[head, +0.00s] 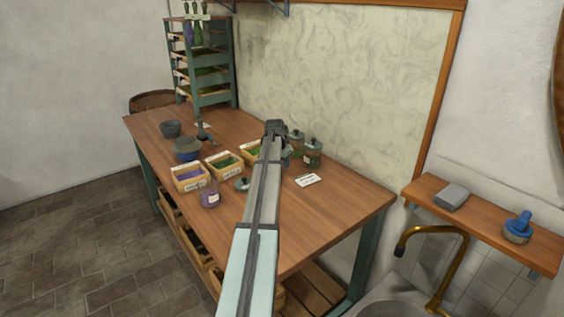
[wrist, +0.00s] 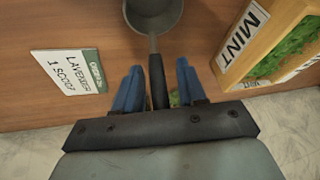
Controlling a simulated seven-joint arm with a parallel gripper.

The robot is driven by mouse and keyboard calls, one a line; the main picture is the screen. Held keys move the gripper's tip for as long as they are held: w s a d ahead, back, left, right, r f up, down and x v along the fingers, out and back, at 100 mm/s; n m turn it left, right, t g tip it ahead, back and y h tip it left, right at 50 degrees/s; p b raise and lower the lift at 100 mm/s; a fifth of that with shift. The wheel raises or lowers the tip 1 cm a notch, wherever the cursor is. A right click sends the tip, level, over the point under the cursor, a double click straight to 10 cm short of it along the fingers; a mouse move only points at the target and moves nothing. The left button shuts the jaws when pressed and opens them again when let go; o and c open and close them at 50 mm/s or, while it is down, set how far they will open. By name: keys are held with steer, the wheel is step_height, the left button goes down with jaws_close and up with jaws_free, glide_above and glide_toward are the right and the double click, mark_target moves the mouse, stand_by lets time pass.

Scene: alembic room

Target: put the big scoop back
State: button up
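A scoop with a round grey metal bowl (wrist: 153,14) and a dark handle (wrist: 157,82) shows in the wrist view, over the wooden tabletop. The bowl is partly cut off by the upper edge. My gripper (wrist: 158,88) has its two blue fingers apart, one on each side of the handle, with a visible gap at least on the right. I cannot tell whether the scoop rests on the table. In the head view my arm reaches over the workbench (head: 345,205) and hides the scoop and fingertips.
A mint box (wrist: 270,45) stands right of the scoop; a lavender card (wrist: 70,72) lies left. In the head view, a lavender box (head: 188,180), a purple jar (head: 209,196), a blue-grey bowl (head: 186,150) and lidded jars (head: 313,153) stand on the bench. Its right end is clear.

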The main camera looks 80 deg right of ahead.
steer(key=shift+o, duration=0.4)
steer(key=shift+r, duration=0.1)
steer(key=shift+r, duration=0.2)
steer(key=s+v, duration=0.1)
steer(key=v, duration=1)
steer(key=shift+w+r, duration=0.4)
steer(key=shift+w, duration=0.1)
steer(key=shift+w+a, duration=0.1)
